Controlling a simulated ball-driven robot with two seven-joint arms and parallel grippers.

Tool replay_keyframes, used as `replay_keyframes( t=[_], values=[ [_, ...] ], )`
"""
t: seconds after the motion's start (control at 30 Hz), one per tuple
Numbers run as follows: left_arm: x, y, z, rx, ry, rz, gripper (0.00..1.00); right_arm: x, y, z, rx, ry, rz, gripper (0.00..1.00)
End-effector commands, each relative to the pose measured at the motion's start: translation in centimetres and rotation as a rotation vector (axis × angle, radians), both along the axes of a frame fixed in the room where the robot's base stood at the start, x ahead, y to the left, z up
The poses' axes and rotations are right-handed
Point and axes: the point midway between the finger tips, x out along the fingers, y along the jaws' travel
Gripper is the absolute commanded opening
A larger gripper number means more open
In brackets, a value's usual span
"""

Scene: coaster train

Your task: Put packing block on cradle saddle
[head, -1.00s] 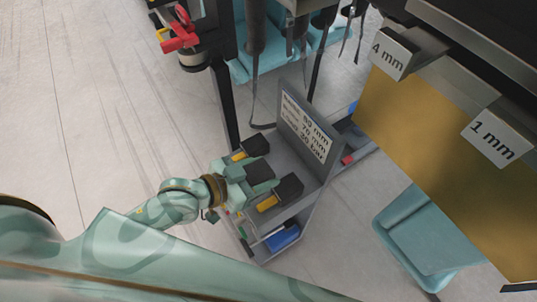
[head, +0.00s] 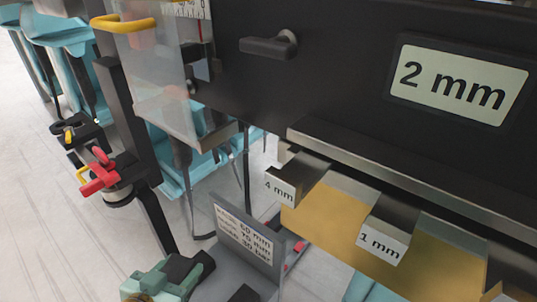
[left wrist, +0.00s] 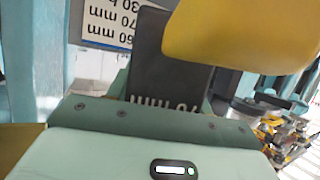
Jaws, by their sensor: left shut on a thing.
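My left gripper (head: 168,281), pale green, is at the bottom of the head view, beside a grey tray with an upright sign. It is shut on a dark block, the packing block (left wrist: 170,68), whose upside-down lettering seems to read 70 mm in the left wrist view. Its fingertips are hidden there behind the green gripper body. A large yellow piece (left wrist: 240,35) overlaps the block close to the camera; I cannot tell whether it belongs to it. I cannot make out the cradle saddle. My right gripper is not in view.
The sign (head: 243,240) stands behind my left gripper; another dark block (head: 245,293) is at the lower edge. A dark machine with a 2 mm display (head: 458,85) fills the upper right, with 4 mm (head: 285,188) and 1 mm (head: 383,243) blocks jutting below. A red-handled valve (head: 100,175) is left.

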Motion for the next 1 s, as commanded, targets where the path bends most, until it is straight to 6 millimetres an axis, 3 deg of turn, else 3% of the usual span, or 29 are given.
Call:
replay_keyframes(
  t=[0.03, 0.13, 0.33, 0.47, 1.0],
  values=[
    [1.0, 0.6, 2.2, -0.011, -0.015, 0.063, 0.00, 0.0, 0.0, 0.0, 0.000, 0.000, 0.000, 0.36],
    [2.4, 2.0, 5.5, -0.016, -0.017, 0.180, 0.00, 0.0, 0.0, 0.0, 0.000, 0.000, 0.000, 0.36],
    [4.1, 2.9, 10.1, -0.013, -0.011, 0.284, 0.00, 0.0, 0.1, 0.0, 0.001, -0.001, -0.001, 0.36],
    [4.6, 2.7, 11.1, -0.005, -0.006, 0.310, 0.00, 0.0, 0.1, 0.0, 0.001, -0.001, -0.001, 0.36],
    [4.7, 2.6, 11.3, -0.006, -0.002, 0.292, 0.00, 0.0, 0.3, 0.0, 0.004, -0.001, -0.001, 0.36]
  ],
)
